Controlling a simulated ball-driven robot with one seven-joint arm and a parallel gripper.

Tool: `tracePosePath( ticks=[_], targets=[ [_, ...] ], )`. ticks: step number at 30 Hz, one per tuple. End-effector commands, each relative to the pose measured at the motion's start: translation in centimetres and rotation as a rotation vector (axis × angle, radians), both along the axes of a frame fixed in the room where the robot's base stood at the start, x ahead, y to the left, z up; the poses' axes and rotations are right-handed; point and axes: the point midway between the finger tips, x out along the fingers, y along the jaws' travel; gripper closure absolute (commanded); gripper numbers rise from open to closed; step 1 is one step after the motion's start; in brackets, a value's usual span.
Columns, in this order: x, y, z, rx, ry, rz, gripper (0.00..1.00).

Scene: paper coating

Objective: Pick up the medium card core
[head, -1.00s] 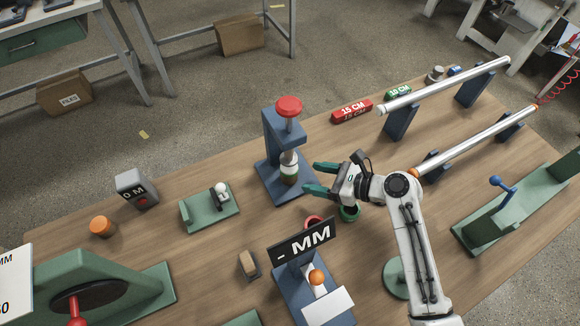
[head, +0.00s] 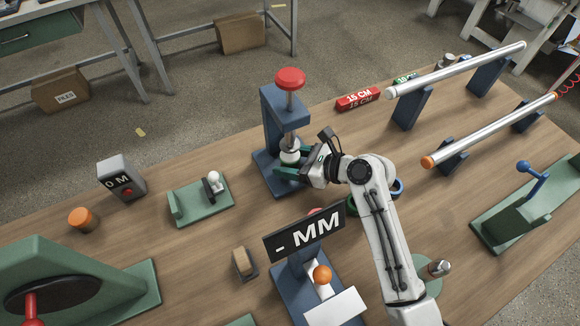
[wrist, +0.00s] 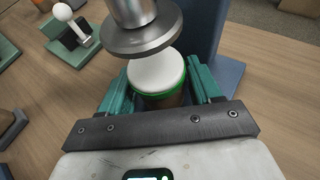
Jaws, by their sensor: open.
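A short brown core with a green band (wrist: 165,100) stands upright on the base of the blue press (head: 284,110). A white round piece (wrist: 158,72) sits on top of it and also shows in the head view (head: 290,157). The press's metal ram (wrist: 140,30) hangs just above it. My gripper (wrist: 161,88) is open, with one green finger on each side of the core. Whether the fingers touch it, I cannot tell. In the head view my gripper (head: 284,165) reaches in at the press base and hides most of the core.
A sign reading "- MM" (head: 304,235) stands on a blue stand in front. A green fixture with a white ball knob (head: 203,200) lies left of the press. A red 15 CM block (head: 358,98) lies behind right. Coloured rings (head: 397,187) lie partly hidden by my arm.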

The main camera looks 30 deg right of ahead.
Motion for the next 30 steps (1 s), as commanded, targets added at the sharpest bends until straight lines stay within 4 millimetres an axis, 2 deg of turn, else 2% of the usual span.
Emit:
tracePosePath(
  ticks=[8,20,30],
  targets=[
    [0.18,0.14,0.01,0.001,0.001,0.000,0.37],
    [0.16,0.11,-0.04,0.001,0.001,0.000,0.73],
    [0.15,0.09,0.10,0.001,0.001,0.000,0.74]
  ],
)
